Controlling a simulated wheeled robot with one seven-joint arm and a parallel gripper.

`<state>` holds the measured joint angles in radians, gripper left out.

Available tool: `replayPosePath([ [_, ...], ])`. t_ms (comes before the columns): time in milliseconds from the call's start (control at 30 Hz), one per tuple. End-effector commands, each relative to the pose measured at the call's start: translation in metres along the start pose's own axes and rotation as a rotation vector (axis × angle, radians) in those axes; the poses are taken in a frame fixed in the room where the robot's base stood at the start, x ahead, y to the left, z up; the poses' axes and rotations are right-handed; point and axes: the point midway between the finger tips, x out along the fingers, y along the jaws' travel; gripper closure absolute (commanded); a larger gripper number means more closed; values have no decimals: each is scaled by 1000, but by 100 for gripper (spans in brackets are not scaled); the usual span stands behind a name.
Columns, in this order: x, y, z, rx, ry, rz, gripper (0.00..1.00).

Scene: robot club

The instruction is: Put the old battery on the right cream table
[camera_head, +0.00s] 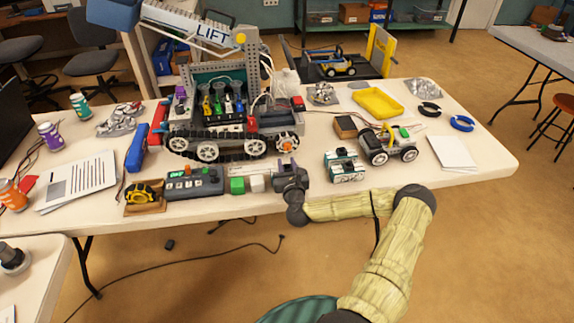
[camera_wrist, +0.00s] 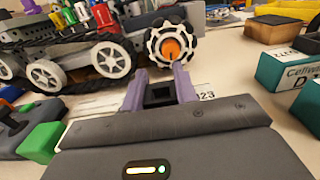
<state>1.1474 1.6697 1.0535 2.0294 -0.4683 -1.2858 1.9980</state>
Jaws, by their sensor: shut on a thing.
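My gripper (camera_head: 291,178) is at the front edge of the large cream table (camera_head: 465,178), the right one of two cream tables. In the wrist view its purple fingers (camera_wrist: 160,88) are shut on a small dark block, apparently the old battery (camera_wrist: 160,96). Most of the block is hidden, so I cannot tell whether it touches the table. A white strip with "2023" (camera_wrist: 205,96) lies beneath the fingers. Two teal-and-white batteries (camera_head: 345,165) stand to the right of my gripper; the wrist view shows a "Cellpro" label (camera_wrist: 290,78).
A tracked robot (camera_head: 225,140) stands just behind my gripper. A small wheeled car (camera_head: 388,145) is right. Another cream table (camera_head: 40,270) is at lower left.

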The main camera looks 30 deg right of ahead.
Motion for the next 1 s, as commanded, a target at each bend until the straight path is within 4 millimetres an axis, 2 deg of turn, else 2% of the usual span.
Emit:
replayPosePath([
  [267,0,0,1,0,-3,0,100],
  [300,0,0,1,0,-3,0,63],
  [400,0,0,1,0,-3,0,46],
  [667,0,0,-1,0,2,0,46],
  [1000,0,0,14,1,1,0,46],
])
